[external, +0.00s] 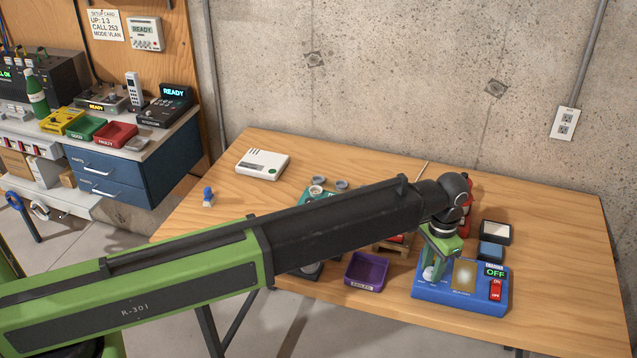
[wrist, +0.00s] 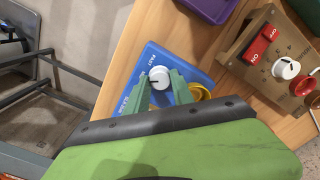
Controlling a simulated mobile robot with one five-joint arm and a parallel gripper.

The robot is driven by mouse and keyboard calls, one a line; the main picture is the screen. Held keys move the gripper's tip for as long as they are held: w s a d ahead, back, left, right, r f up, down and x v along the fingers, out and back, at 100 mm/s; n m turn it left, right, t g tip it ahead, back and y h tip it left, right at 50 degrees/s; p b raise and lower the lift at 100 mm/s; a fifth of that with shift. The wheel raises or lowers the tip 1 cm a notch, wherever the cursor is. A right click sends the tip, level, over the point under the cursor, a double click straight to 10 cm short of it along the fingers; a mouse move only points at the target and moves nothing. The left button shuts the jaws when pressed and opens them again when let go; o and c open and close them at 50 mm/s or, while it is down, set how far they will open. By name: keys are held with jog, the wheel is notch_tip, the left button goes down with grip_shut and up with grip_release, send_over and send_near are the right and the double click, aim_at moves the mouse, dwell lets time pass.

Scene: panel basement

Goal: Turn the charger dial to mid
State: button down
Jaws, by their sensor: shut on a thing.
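The blue charger (external: 462,297) sits near the table's front edge in the external view. Its display reads OFF, and a red switch (external: 496,290) is at its right end. My gripper (external: 434,267) reaches down onto the charger's left part and hides much of the dial there. In the wrist view, the white round dial (wrist: 159,78) sits between the fingertips of my gripper (wrist: 160,84), which is shut on it. A dark mark shows on the dial's left side. A label like FAST is printed near it; the other markings are hard to read. The charger (wrist: 151,56) is partly covered by the gripper.
A purple tray (external: 366,271) stands just left of the charger. In the wrist view, a wooden box (wrist: 239,62) with red switch and white knob is at right. The table's right side is clear.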

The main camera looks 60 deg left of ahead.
aim_at(431, 271)
jog(key=shift+m, duration=1.1)
jog(key=c, duration=1.1)
grip_release()
notch_tip(431, 271, up, 18)
jog(key=p, duration=1.7)
jog(key=shift+f, duration=0.25)
